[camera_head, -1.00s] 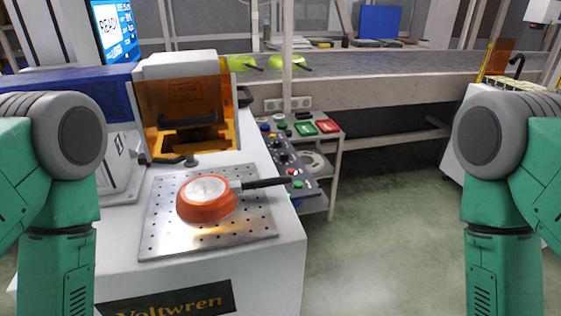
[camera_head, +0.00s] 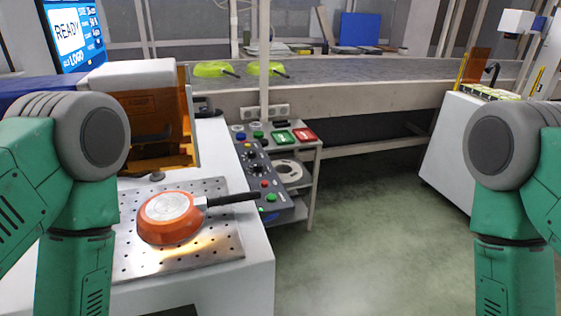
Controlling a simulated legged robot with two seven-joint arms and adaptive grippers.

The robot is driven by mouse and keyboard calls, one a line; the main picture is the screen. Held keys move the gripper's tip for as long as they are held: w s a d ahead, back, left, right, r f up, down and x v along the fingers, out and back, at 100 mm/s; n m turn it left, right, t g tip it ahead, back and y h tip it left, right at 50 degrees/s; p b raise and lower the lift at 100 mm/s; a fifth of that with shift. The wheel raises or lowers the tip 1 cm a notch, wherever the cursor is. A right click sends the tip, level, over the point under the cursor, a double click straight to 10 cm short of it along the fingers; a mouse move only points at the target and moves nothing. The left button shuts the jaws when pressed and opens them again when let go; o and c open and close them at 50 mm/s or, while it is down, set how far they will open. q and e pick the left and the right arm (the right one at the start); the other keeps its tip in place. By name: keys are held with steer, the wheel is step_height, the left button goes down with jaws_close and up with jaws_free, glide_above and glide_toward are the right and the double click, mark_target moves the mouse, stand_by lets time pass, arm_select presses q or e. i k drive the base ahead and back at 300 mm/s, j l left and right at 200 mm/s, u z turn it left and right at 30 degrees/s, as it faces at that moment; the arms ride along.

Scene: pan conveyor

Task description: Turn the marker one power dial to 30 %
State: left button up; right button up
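A dark control panel (camera_head: 254,168) stands on the right side of the white machine, with several black dials and coloured buttons. The labels are too small to read, so I cannot tell which dial is the marker one power dial, or its setting. Both my arms show at the left and right picture edges. Neither gripper is in view.
An orange pan (camera_head: 169,228) lies upside down on the perforated metal plate (camera_head: 222,252), its black handle pointing toward the panel. A screen (camera_head: 74,34) reads READY. A conveyor (camera_head: 350,76) with green pans (camera_head: 212,69) runs behind. The floor (camera_head: 370,225) at centre right is clear.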

mark_target(258, 167)
steer(key=i+l+z, duration=0.35)
steer(key=l, duration=0.2)
steer(key=i+l+z, duration=0.3)
steer(key=i+l, duration=0.15)
